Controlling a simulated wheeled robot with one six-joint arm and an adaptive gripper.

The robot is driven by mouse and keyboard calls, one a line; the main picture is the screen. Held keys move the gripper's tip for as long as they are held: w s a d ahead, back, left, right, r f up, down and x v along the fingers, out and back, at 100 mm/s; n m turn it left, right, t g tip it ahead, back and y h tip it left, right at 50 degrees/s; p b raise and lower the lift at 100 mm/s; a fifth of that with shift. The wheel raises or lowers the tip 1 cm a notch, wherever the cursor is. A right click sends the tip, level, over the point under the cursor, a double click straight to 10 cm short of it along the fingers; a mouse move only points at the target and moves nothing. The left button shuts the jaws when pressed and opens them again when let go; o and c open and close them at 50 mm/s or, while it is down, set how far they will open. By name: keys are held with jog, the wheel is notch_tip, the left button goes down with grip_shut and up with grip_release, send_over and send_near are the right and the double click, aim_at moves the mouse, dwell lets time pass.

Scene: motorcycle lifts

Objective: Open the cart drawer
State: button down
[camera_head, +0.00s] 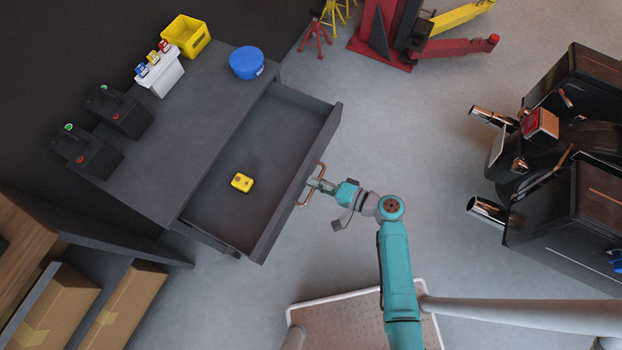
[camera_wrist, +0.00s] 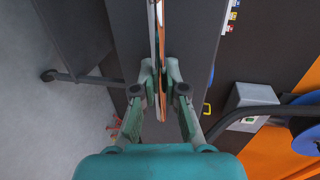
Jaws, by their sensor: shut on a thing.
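The dark grey cart (camera_head: 213,115) stands at the left in the head view. Its drawer (camera_head: 222,212) is pulled well out toward my arm, and its inside shows. A small yellow item (camera_head: 242,182) lies in the drawer. The copper-coloured handle (camera_head: 305,198) is on the drawer's front. My gripper (camera_head: 318,185) is at this handle. In the wrist view my gripper (camera_wrist: 159,85) is shut on the handle (camera_wrist: 158,45), which runs between the two fingers. The fingers hide part of the handle.
A motorcycle (camera_head: 565,150) stands at the right. The floor between (camera_head: 420,130) is clear.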

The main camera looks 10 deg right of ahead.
jog(key=c, duration=1.2)
grip_release()
jog(key=v, duration=1.2)
jog(key=shift+f, duration=0.15)
